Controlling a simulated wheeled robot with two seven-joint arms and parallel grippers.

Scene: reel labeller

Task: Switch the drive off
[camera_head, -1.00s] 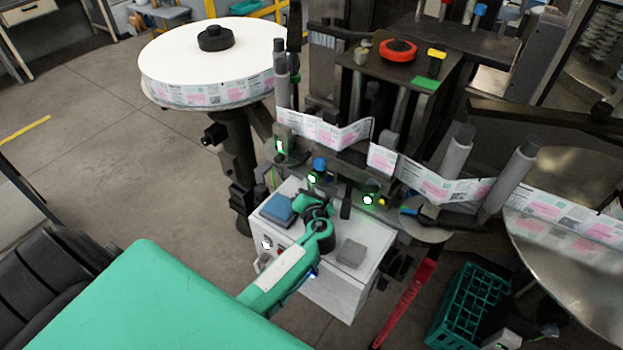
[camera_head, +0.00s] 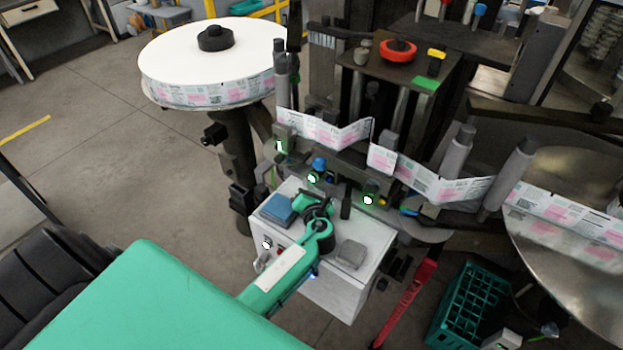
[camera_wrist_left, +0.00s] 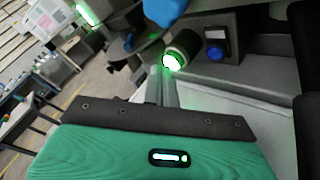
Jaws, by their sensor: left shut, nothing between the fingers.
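My left gripper (camera_head: 316,196) reaches over the white cabinet (camera_head: 345,290) at the machine's front, close to a green-lit round control (camera_head: 312,178) with a blue knob (camera_head: 319,163) above it. The gripper is shut and holds nothing. In the left wrist view its narrow grey fingers (camera_wrist_left: 163,88) point toward the green-lit control (camera_wrist_left: 172,62), on the end of a dark cylinder. A blue button (camera_wrist_left: 213,54) sits on a dark box to its right. I cannot tell whether the fingers touch anything, nor which control is the drive switch. My right gripper is not in view.
A white label reel (camera_head: 180,55) stands at the left, its printed web (camera_head: 430,185) running right past grey rollers. A blue block (camera_head: 277,209) and a grey block (camera_head: 351,254) lie on the cabinet top. A green crate (camera_head: 468,305) stands on the floor right.

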